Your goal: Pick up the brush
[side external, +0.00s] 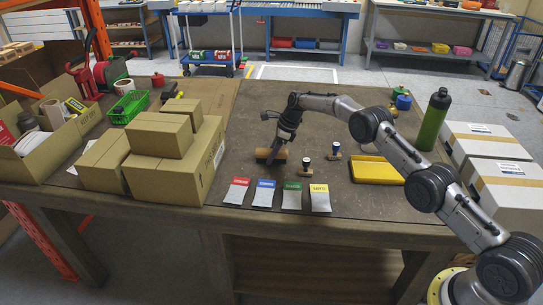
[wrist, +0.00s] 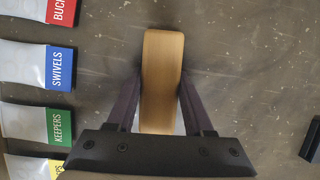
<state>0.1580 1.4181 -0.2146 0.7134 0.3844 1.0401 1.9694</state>
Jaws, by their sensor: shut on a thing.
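The brush (side external: 264,155) shows as a brown wooden block on or just above the table, behind the row of labelled packets. My gripper (side external: 274,148) points down at it and covers part of it. In the wrist view, the brush's light wooden top (wrist: 162,60) stands between the two dark fingers of my gripper (wrist: 161,85). The fingers are shut on its sides. The bristles are hidden. I cannot tell whether it is clear of the table.
Packets with red, blue, green and yellow labels (side external: 264,195) lie in front. Two stamp-like wooden-based pieces (side external: 306,167) and a yellow tray (side external: 375,170) are to the right. Cardboard boxes (side external: 175,155) stand left; a green bottle (side external: 433,120) and white boxes (side external: 510,185) stand right.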

